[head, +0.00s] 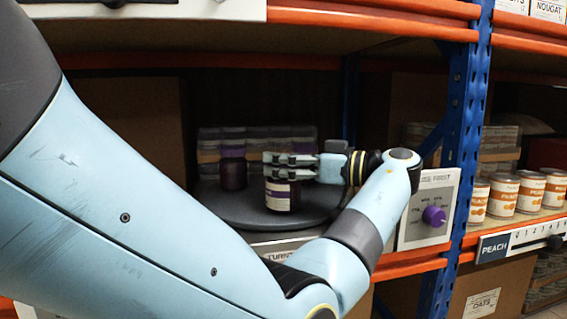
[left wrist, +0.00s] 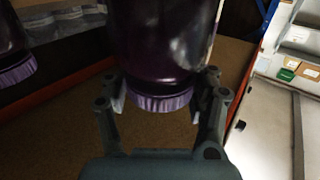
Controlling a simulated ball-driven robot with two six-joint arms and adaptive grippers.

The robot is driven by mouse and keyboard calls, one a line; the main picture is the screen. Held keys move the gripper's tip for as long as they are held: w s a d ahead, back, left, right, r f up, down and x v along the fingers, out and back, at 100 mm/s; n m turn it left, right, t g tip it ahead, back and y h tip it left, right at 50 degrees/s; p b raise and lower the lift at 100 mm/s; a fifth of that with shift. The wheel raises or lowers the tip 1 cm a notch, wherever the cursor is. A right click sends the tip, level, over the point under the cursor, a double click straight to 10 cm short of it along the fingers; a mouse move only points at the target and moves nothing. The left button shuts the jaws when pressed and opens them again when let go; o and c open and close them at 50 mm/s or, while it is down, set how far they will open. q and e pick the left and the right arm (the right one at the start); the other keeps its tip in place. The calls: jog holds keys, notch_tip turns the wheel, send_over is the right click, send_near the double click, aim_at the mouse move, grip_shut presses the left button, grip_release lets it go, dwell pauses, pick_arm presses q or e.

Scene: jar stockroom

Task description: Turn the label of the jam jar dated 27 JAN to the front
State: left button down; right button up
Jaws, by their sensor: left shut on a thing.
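A dark purple jam jar (head: 282,195) stands at the front of a round grey turntable (head: 230,212) on the shelf. A pale label shows on its lower front in the head view; I cannot read its date. My left gripper (head: 277,167) is shut on this jar near its top, reaching in from the right. In the left wrist view the jar (left wrist: 165,45) hangs upside down in the picture, its purple lid (left wrist: 160,102) between the two fingers (left wrist: 160,105). A pale label edge shows at its right side. My right gripper is not in view.
A second dark jar (head: 233,170) stands behind and left on the turntable; its purple lid (left wrist: 17,72) shows in the left wrist view. Stacked grey jars stand behind. A blue upright (head: 465,120) and a panel with a purple knob (head: 434,216) stand right. Peach cans (head: 503,195) are further right.

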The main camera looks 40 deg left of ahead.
pick_arm(q)
jog(key=shift+f, duration=0.15)
jog(key=shift+c, duration=1.1)
grip_release()
jog(key=shift+f, duration=0.1)
jog(key=shift+v, duration=3.75)
